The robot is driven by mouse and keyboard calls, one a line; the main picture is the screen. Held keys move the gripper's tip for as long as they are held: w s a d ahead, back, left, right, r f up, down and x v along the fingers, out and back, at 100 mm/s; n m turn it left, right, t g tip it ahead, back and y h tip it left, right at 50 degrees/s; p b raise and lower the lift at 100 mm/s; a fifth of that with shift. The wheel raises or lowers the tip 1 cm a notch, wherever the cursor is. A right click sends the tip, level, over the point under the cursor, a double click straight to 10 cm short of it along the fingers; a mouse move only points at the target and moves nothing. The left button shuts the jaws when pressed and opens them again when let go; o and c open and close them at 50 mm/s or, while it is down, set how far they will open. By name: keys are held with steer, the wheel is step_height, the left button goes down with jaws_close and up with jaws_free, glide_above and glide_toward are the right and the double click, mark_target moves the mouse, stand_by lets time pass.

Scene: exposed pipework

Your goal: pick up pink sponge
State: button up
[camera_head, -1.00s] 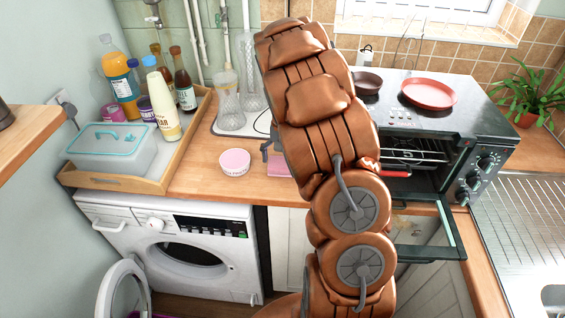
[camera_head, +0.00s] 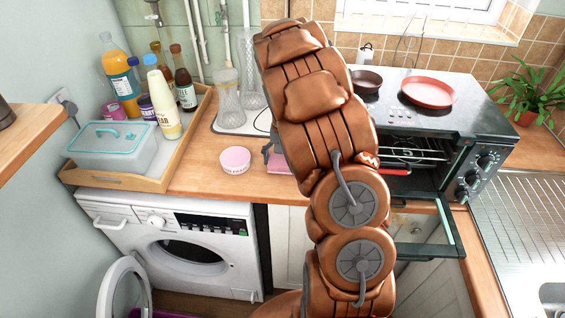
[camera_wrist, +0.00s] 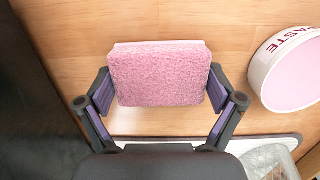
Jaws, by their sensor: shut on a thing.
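The pink sponge (camera_wrist: 158,74) sits between the two fingers of my gripper (camera_wrist: 157,92) in the wrist view. The fingers press on its left and right sides, so my gripper is shut on it. The wooden worktop shows behind and around it. In the head view a strip of the sponge (camera_head: 281,164) shows beside my arm, and the rest is hidden behind the arm. My gripper there is mostly hidden too. I cannot tell whether the sponge touches the worktop.
A round white-and-pink tub (camera_head: 235,160) stands left of the sponge on the worktop (camera_head: 200,178). A wooden tray (camera_head: 120,181) with bottles and a lidded box is further left. An oven (camera_head: 435,115) with its door open stands right of my arm. Glass vessels (camera_head: 229,100) stand behind.

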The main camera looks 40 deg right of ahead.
step_height(320, 180, up, 22)
steer(key=b, duration=0.6)
step_height(320, 180, up, 6)
steer(key=p, duration=0.6)
glide_above(283, 159)
steer(key=shift+f, duration=0.2)
steer(key=shift+d, duration=0.1)
